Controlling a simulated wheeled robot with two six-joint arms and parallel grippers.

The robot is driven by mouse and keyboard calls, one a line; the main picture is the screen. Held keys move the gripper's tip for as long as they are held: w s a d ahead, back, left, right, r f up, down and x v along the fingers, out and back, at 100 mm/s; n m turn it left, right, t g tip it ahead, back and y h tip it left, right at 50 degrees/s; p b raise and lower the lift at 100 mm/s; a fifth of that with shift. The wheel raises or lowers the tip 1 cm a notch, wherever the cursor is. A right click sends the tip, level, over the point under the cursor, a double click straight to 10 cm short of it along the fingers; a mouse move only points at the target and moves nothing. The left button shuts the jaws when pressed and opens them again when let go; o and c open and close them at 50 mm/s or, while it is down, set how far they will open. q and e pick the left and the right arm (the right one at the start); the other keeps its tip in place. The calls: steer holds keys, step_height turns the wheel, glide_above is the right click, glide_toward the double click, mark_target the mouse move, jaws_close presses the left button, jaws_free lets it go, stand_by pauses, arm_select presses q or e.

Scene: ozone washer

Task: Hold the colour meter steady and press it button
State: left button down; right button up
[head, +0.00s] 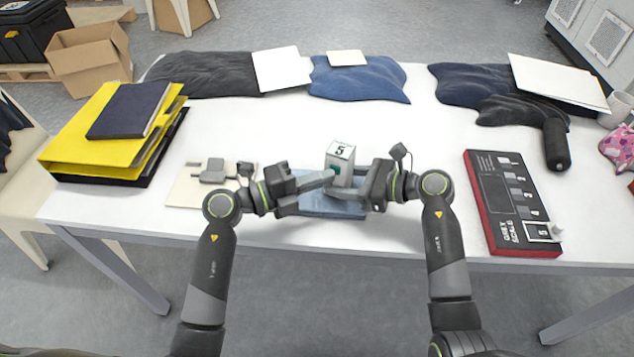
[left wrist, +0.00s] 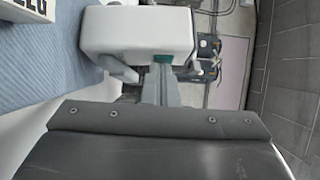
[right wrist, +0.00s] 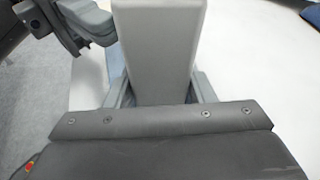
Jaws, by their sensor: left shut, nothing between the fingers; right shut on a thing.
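A red-edged grey scale board (head: 510,205) lies to the right. A beige board (head: 185,190) with a grey device lies to the left, near yellow binders (head: 75,150). Dark cloths (head: 215,72) and white cards line the back. The table's middle behind the meter is clear.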

arm_select(q)
steer(key=shift+w+d+f, duration=0.1)
steer(key=shift+w+f, duration=0.1)
arm_select(e)
steer(key=shift+s+a, duration=0.15)
arm_select(q)
steer(key=shift+s, duration=0.45)
arm_select(e)
steer(key=shift+c, duration=0.2)
arm_select(q)
steer(key=s+d+v, duration=0.1)
steer(key=v, duration=1.1)
steer(key=shift+s+a+r, duration=0.2)
steer(key=shift+s, duration=0.3)
arm_select(e)
steer(key=o, duration=0.9)
steer(key=shift+c, duration=0.2)
